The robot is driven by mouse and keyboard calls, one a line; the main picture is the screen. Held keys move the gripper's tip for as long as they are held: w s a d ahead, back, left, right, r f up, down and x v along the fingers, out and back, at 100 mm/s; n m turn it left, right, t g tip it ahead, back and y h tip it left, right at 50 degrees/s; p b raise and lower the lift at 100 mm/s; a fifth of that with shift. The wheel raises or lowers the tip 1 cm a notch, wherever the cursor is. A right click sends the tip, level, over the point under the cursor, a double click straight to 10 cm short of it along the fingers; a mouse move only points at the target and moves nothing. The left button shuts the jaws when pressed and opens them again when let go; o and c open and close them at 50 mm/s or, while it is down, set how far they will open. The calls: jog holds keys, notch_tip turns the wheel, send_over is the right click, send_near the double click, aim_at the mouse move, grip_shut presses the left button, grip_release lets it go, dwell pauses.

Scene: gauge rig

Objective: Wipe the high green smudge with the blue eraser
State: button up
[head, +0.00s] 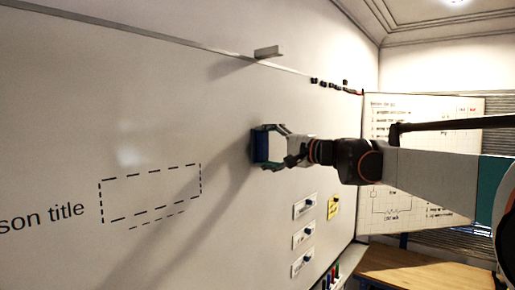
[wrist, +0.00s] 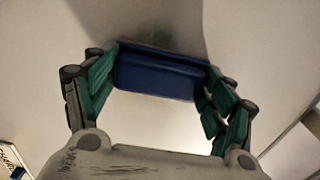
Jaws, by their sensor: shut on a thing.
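The blue eraser (head: 259,146) is held between the fingers of my gripper (head: 266,146), close against the whiteboard (head: 60,110). In the wrist view the eraser (wrist: 160,76) spans the gap between the green-padded fingers of my gripper (wrist: 163,78). I cannot tell whether the eraser touches the board.
A grey ledge piece (head: 268,52) sticks out near the board's top edge, with several dark magnets to its right. Cards with blue magnets (head: 305,206) and a yellow note (head: 333,208) are below my gripper. A wooden desk (head: 420,268) stands lower right.

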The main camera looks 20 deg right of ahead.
aim_at(272, 143)
jog(key=shift+w+d+p, duration=0.15)
jog(key=shift+w+d, duration=0.7)
jog(key=shift+d, duration=0.35)
jog(key=shift+w+d+p, duration=0.1)
jog(key=shift+w+d, duration=0.75)
jog(key=shift+d, duration=0.3)
jog(key=shift+w+d+p, duration=0.15)
jog(key=shift+w+d, duration=0.7)
jog(key=shift+d, duration=0.35)
jog(key=shift+a, duration=0.1)
jog(key=shift+s+a+b, duration=0.2)
jog(key=shift+s+a, duration=0.8)
jog(key=shift+a, duration=0.4)
jog(key=shift+s+a+b, duration=0.15)
jog(key=shift+s+a, duration=0.9)
jog(key=shift+a, duration=0.35)
jog(key=shift+s+a+b, duration=0.2)
jog(key=shift+s+a, duration=0.8)
jog(key=shift+a, duration=0.4)
jog(key=shift+s+a, duration=0.1)
jog(key=shift+s+a, duration=1)
jog(key=shift+a, duration=0.2)
jog(key=shift+s, duration=0.15)
jog(key=shift+v, duration=2.9)
